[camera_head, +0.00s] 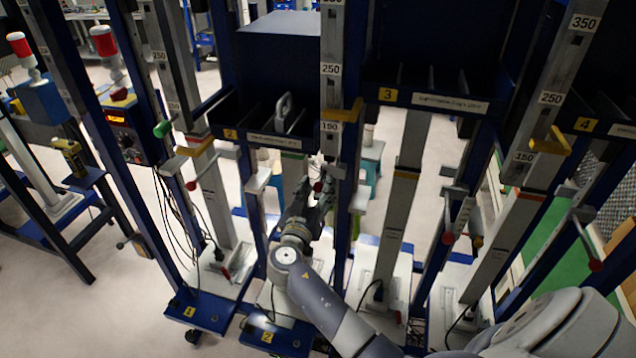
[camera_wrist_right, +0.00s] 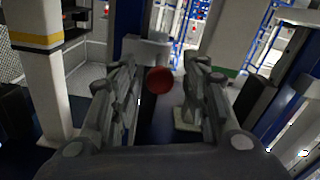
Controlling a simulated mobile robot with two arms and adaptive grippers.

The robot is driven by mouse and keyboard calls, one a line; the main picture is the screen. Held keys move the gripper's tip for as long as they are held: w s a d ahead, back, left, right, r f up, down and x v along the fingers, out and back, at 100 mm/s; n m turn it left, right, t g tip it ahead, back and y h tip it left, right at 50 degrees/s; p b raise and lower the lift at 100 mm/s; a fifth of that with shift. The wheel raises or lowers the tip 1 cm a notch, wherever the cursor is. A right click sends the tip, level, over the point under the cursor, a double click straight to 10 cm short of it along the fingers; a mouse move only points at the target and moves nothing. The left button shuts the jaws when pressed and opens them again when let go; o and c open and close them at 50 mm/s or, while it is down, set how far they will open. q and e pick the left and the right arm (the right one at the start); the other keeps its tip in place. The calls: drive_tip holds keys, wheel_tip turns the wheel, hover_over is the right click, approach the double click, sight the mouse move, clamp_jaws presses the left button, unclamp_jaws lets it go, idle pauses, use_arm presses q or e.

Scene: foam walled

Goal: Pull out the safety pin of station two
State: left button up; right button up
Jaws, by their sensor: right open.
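Station two carries a yellow label 2 on its shelf (camera_head: 231,134) and another on its blue base (camera_head: 267,337). The safety pin's red ball knob (camera_head: 318,186) is small beside the scaled column in the head view. In the right wrist view the red knob (camera_wrist_right: 159,80) shows between the finger lines. My right gripper (camera_head: 318,200) is open, its fingers on either side of the knob as seen from the wrist. I cannot tell if they touch it. My left gripper is not in view.
Neighbouring stations have their own red knobs, at station one (camera_head: 190,185) and station three (camera_head: 448,238). Scaled posts (camera_head: 331,60), shelves and hanging cables crowd the arm. A table with red-topped lamps (camera_head: 107,45) stands at left. Open floor lies at lower left.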

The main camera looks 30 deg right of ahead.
drive_tip(key=shift+w+d, duration=0.25)
drive_tip(key=shift+d, duration=0.05)
drive_tip(key=shift+c, duration=0.4)
clamp_jaws()
drive_tip(key=shift+s+a+f, duration=0.1)
drive_tip(key=shift+s+a, duration=0.05)
drive_tip(key=shift+a, duration=0.1)
drive_tip(key=b+v, duration=0.3)
drive_tip(key=v, duration=0.5)
drive_tip(key=shift+b, duration=0.4)
drive_tip(key=shift+s+a, duration=0.1)
drive_tip(key=shift+s, duration=0.05)
